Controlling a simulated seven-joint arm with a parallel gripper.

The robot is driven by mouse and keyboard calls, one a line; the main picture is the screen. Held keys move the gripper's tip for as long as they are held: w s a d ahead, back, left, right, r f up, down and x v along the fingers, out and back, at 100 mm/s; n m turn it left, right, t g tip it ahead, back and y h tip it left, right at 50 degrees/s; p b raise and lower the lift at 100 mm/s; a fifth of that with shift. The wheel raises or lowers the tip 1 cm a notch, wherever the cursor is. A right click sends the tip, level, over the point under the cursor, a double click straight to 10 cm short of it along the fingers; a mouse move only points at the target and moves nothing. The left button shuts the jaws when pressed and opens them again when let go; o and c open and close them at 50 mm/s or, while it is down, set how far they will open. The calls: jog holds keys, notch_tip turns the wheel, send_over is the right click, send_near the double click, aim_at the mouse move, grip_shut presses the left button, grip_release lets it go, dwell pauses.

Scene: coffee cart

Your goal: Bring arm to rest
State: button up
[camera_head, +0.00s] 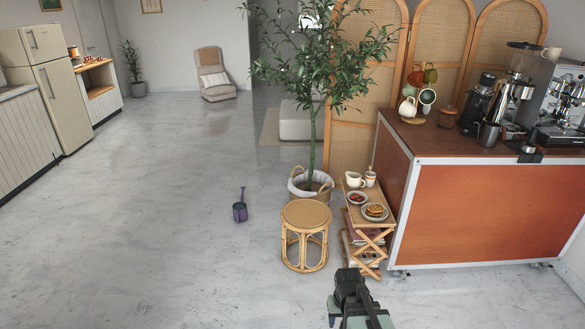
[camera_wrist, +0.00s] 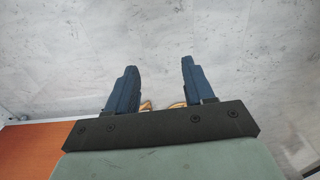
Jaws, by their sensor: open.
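My gripper (camera_wrist: 159,64) shows in the wrist view with its two dark blue fingers spread apart. Nothing is between the fingers, only pale marble floor beyond them. In the head view, a dark and green part of my arm rises from the bottom edge, in front of the cart's left end and the small folding side table; the fingers cannot be made out there.
The orange coffee cart (camera_head: 480,212) stands at right with an espresso machine (camera_head: 560,100) on it. The side table (camera_head: 372,216) holds plates and cups. A rattan stool (camera_head: 306,214), potted tree (camera_head: 312,187) and purple watering can (camera_head: 240,212) stand left of it. Floor further left is clear.

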jog(key=s+f+g, duration=0.2)
jog(key=s+f, duration=0.5)
jog(key=s, duration=0.3)
jog(key=s+d+f+g, duration=0.1)
jog(key=s+f+g, duration=0.1)
jog(key=s+f, duration=0.5)
jog(key=s+f+g, duration=0.3)
jog(key=s+f, duration=0.4)
jog(key=s, duration=0.7)
jog(key=shift+s+d, duration=0.2)
jog(key=shift+d, duration=0.15)
